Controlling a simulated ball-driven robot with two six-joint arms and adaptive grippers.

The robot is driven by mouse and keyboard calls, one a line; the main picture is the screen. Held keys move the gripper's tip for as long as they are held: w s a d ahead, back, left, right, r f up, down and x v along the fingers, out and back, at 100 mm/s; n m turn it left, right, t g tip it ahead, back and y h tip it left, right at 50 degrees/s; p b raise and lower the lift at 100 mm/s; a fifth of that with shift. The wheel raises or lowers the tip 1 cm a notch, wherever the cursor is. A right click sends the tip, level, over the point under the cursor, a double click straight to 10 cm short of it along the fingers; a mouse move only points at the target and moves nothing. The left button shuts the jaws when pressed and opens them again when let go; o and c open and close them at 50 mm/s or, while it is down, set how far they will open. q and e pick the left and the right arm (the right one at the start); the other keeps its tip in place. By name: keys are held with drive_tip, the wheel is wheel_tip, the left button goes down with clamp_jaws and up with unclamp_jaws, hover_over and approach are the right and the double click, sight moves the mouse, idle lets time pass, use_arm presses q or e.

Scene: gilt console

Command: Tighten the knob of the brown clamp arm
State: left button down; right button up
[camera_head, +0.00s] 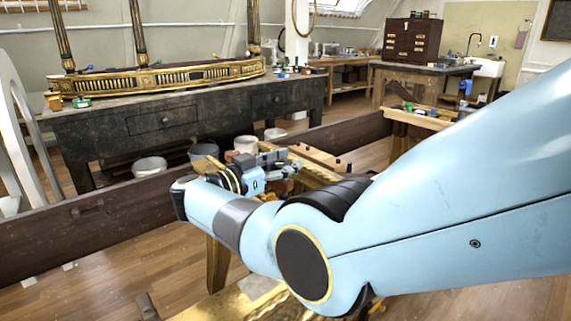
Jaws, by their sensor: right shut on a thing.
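My right gripper (282,164) is in the middle of the picture, at the end of my light blue right arm, over a wooden trestle or bench (322,172). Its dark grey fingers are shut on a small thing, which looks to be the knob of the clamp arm. The fingers and wrist hide most of that knob. The brown clamp arm cannot be told apart clearly from the brown wood around the fingertips. My left gripper is not in view.
A long dark workbench (180,135) bears a gilt console frame (160,78) at the back left. Several buckets, one white (149,166), stand below it. A long dark beam (85,225) crosses the left. A brown drawer chest (412,42) stands at the back right.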

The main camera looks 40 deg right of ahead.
drive_tip(key=shift+w+r, duration=0.1)
drive_tip(key=shift+r, duration=0.2)
drive_tip(key=o, duration=1.3)
drive_tip(key=shift+f, duration=0.15)
drive_tip(key=shift+c, duration=0.2)
drive_tip(key=a, duration=0.7)
drive_tip(key=shift+s+a, duration=0.3)
drive_tip(key=shift+s, duration=0.15)
